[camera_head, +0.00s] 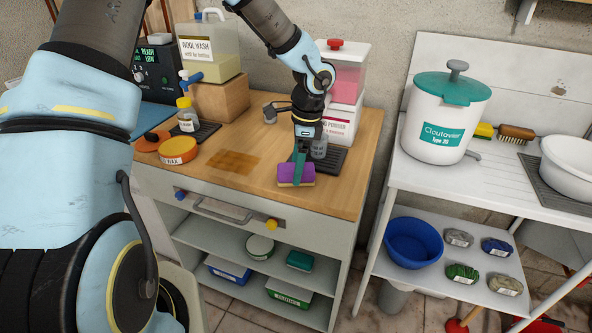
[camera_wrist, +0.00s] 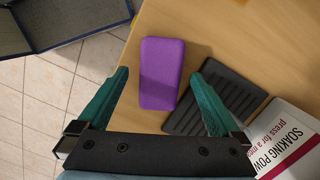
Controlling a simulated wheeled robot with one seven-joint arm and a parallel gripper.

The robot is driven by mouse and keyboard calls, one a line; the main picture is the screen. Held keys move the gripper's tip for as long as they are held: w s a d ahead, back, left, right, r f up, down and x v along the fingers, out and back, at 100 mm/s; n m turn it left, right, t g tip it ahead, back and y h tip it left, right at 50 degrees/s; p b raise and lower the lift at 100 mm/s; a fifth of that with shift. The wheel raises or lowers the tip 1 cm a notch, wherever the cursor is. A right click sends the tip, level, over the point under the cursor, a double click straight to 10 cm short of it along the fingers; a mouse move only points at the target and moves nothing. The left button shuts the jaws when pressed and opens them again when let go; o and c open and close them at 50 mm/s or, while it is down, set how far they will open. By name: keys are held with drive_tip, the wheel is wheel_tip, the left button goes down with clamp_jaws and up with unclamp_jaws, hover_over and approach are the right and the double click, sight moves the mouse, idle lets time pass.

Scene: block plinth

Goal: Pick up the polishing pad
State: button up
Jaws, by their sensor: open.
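The polishing pad is taken to be the purple block (camera_head: 285,173) on the wooden worktop (camera_head: 345,196), close to its front edge. A paler layer shows under its purple top. In the wrist view the pad (camera_wrist: 162,62) lies lengthwise between the two teal fingers, with clear space on both sides. My gripper (camera_head: 299,170) points down over the pad and hides part of it in the head view. In the wrist view my gripper (camera_wrist: 161,74) is open and holds nothing. I cannot tell how far the fingertips are above the worktop.
A black ribbed mat (camera_wrist: 220,92) lies right of the pad, close to the right finger. A soaking powder dispenser (camera_head: 340,90) stands behind.

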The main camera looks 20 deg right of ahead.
drive_tip(key=shift+a+f, duration=0.1)
drive_tip(key=shift+f, duration=0.75)
drive_tip(key=shift+c, duration=0.2)
drive_tip(key=c, duration=1.5)
wheel_tip(320, 180, up, 10)
drive_tip(key=shift+r+b, duration=0.1)
drive_tip(key=shift+b, duration=0.75)
drive_tip(key=o, duration=0.9)
drive_tip(key=c, duration=0.6)
drive_tip(key=shift+c, duration=0.2)
